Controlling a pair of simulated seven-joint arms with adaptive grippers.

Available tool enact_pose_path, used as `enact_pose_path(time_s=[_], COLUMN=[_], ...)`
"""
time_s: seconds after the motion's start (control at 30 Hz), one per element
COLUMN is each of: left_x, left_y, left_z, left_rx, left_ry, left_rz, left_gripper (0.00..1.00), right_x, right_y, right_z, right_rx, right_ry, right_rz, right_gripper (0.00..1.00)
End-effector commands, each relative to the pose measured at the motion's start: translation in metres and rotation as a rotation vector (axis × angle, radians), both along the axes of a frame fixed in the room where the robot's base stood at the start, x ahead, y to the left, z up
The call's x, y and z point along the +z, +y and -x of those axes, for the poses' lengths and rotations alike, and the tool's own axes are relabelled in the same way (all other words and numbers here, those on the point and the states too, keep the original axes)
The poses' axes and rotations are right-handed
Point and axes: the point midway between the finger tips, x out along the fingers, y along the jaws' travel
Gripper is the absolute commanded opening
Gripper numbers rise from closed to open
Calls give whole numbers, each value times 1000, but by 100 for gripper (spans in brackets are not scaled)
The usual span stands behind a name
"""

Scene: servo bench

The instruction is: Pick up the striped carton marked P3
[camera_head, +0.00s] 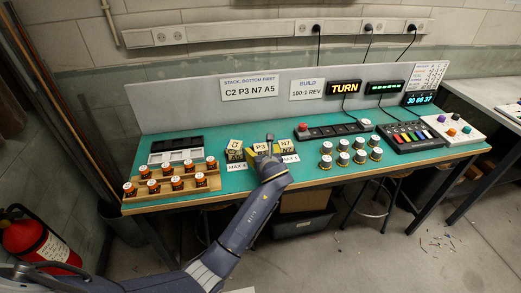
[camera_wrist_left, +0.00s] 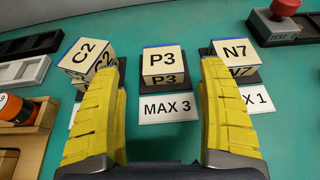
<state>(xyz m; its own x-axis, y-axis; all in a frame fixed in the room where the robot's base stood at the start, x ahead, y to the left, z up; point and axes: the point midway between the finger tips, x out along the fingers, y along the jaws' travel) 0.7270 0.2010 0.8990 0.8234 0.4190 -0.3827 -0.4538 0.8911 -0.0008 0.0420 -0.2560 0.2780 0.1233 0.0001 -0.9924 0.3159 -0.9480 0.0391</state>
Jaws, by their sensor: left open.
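The P3 carton (camera_wrist_left: 164,62) is a cream box with a dark blue edge stripe, marked on its top and front. It stands on a dark pad behind a "MAX 3" card (camera_wrist_left: 168,107). In the head view the P3 carton (camera_head: 260,147) is partly hidden by my left gripper (camera_head: 267,151). In the left wrist view my left gripper (camera_wrist_left: 163,80) is open and empty. Its two yellow fingers point toward the carton, with P3 centred in the gap between them. I cannot tell how far the fingertips are from it. My right gripper is not in view.
A C2 carton (camera_wrist_left: 88,56) stands left of P3 and an N7 carton (camera_wrist_left: 233,54) right, both partly behind my fingers. A wooden rack (camera_head: 170,187) of orange-and-black pieces lies left. White-topped cylinders (camera_head: 345,159) and a red-button box (camera_head: 303,128) are right.

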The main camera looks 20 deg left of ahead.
Motion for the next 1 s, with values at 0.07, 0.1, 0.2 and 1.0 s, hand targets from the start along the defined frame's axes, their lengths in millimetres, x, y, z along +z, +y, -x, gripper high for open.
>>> enact_pose_path(time_s=[0.07, 0.1, 0.2, 1.0], left_x=[-3, -5, -10, -18], left_y=[3, 5, 8, 17], left_z=[-8, -13, -23, -40], left_rx=[1, 1, 1, 1], left_ry=[1, 1, 1, 1], left_rz=[-2, -2, -2, -1], left_gripper=[76, 76, 76, 48], right_x=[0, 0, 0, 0], right_y=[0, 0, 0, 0], right_z=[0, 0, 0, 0], right_rx=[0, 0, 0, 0], right_ry=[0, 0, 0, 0], right_rz=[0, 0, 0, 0], right_gripper=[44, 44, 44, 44])
